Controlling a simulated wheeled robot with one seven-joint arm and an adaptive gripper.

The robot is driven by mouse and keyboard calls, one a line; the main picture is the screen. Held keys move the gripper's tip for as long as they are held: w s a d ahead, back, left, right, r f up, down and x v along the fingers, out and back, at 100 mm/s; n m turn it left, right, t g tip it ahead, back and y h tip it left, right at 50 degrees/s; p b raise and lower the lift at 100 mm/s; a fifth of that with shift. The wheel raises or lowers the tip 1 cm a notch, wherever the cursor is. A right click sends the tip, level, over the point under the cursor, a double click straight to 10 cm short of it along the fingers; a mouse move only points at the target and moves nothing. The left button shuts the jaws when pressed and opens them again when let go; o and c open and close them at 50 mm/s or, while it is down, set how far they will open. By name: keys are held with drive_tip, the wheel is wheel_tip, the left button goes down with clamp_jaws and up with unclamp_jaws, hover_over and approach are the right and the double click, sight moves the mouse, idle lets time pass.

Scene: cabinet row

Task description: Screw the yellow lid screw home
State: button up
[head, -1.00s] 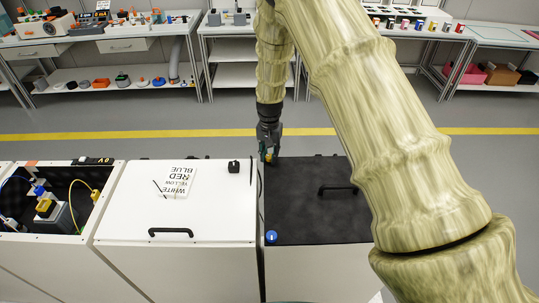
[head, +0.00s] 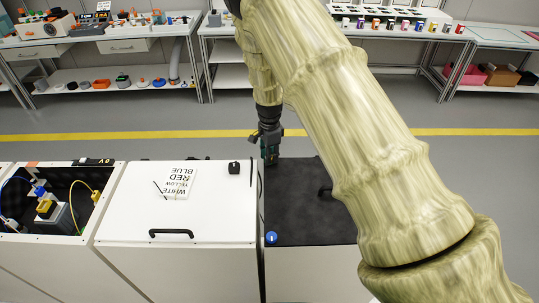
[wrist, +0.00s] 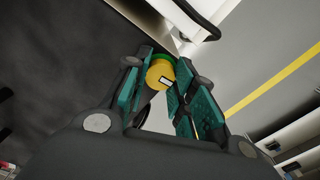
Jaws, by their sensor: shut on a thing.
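The yellow lid screw (wrist: 159,73) shows in the wrist view as a yellow knob with a dark-and-white mark and a green edge behind it. It stands at the far left corner of the black lid (head: 300,215). My gripper (wrist: 160,82) has its green-padded fingers on either side of the knob and is shut on it. In the head view my gripper (head: 270,158) points down at that corner and hides the screw. How deep the screw sits cannot be told.
A blue screw (head: 271,237) sits at the lid's near left corner. The lid's black handle (head: 325,191) is partly behind my arm. A white-lidded cabinet (head: 215,215) stands close on the left, with an open box (head: 112,180) beyond it.

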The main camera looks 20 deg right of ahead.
drive_tip(key=shift+m, duration=0.6)
drive_tip(key=o, duration=1.1)
drive_tip(key=shift+c, duration=0.2)
drive_tip(key=shift+r, duration=0.15)
wheel_tip(320, 180, up, 12)
